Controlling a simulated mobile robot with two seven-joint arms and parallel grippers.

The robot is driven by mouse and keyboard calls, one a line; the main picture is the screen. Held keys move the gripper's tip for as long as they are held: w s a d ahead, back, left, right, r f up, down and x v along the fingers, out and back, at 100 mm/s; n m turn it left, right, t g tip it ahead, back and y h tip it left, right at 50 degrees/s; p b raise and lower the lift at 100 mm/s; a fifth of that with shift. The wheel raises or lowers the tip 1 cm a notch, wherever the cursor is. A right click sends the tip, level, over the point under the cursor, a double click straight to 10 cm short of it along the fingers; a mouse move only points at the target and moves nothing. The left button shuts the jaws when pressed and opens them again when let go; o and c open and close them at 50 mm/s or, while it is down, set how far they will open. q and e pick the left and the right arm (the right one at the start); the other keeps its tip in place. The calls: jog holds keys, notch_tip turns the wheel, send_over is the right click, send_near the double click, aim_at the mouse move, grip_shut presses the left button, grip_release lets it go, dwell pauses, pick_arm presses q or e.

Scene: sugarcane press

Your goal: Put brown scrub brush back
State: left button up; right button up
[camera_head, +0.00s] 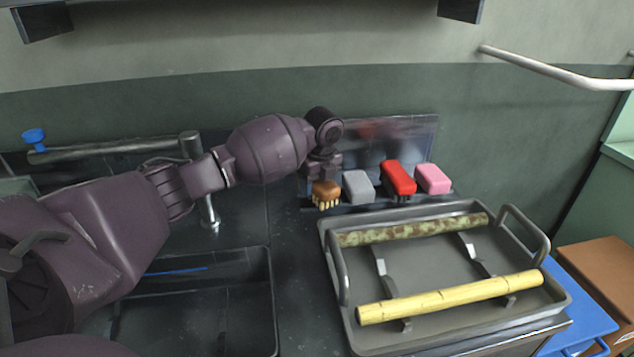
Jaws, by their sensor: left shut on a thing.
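The brown scrub brush (326,192) has an orange-brown back and pale yellow bristles pointing down. It is at the left end of a row of brushes, at the dark rack (384,207) along the wall. My left gripper (322,175) comes down over the brush from above and is shut on it; the fingertips are mostly hidden by the wrist. I cannot tell whether the brush rests on the rack. To its right are a grey brush (358,187), a red brush (398,178) and a pink brush (432,179). My right gripper is not in view.
A metal tray (430,255) with a mottled green cane (412,230) and a yellow cane (450,297) stands in front of the rack. A sink basin (246,310) and faucet (209,212) are at left. A blue cart (590,300) and brown box (600,272) stand at right.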

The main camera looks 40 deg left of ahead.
pick_arm(q)
jog(key=shift+f, duration=0.4)
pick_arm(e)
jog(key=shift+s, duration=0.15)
pick_arm(q)
jog(key=o, duration=0.9)
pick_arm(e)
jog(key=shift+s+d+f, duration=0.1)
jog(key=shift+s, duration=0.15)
pick_arm(q)
jog(key=shift+r, duration=0.3)
jog(key=r, duration=0.2)
jog(key=r+p, duration=0.1)
jog(key=r, duration=0.3)
jog(key=shift+s+d+r+p, duration=0.1)
jog(key=shift+d+r+p, duration=0.2)
jog(key=shift+d, duration=0.05)
jog(key=r, duration=0.1)
jog(key=r+p, duration=0.1)
jog(key=r, duration=0.3)
jog(key=shift+s+d, duration=0.15)
jog(key=shift+d, duration=0.25)
jog(key=shift+d+r, duration=0.1)
jog(key=shift+r, duration=0.35)
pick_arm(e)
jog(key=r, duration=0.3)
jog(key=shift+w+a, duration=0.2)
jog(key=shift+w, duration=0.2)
